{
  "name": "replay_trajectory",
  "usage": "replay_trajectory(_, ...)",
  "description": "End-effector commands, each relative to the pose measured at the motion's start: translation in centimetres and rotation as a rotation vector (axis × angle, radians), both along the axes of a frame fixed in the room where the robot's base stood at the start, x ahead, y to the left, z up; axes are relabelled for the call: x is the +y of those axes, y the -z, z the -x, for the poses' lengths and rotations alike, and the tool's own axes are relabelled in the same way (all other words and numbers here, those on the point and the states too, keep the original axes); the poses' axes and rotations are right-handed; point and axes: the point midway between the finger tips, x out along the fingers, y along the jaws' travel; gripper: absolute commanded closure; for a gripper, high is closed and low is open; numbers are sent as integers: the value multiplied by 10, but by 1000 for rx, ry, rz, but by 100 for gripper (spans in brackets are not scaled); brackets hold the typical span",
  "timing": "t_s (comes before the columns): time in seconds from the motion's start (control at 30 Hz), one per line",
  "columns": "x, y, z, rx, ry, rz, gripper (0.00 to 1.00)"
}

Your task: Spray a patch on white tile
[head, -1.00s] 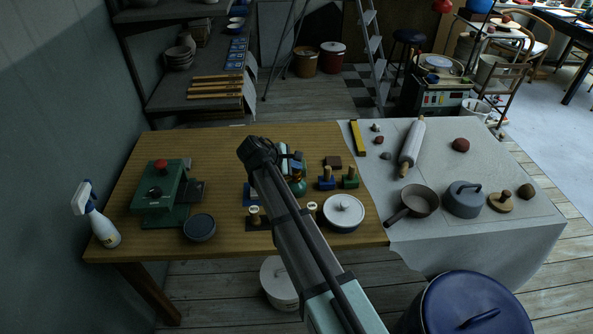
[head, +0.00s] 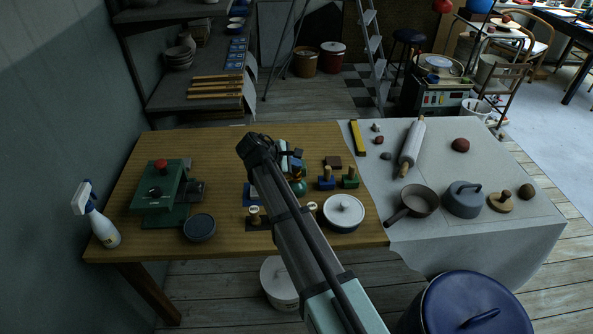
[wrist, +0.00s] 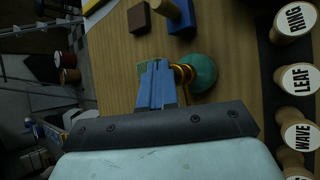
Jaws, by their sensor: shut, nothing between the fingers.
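A white spray bottle (head: 100,222) stands upright at the left front corner of the wooden table, far from my gripper. My gripper (wrist: 156,66) is shut and empty, its blue fingers pointing down at the middle of the table. A round teal-green piece with a brass-coloured part (wrist: 200,72) lies right beside the fingers; I cannot tell whether they touch. A small greenish flat piece (wrist: 143,68) shows by the fingertips. I cannot make out a white tile in either view. My forearm hides part of the table in the head view.
A green press (head: 163,205) and dark bowl (head: 199,227) stand on the left. Stamps with round labels (wrist: 300,80), blue and green blocks (head: 327,180) and a lidded white pot (head: 343,212) surround my arm. A pan (head: 417,200) and rolling pin (head: 412,148) lie on the cloth.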

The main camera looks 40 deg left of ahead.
Motion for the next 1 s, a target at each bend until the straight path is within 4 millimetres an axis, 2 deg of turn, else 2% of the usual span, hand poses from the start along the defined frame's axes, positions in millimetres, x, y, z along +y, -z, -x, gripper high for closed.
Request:
replay_trajectory(0.27,0,-7,0,-1,-1,0,100)
replay_trajectory(0.8,0,-50,0,0,0,0,100)
replay_trajectory(1.0,0,-60,0,0,0,0,100)
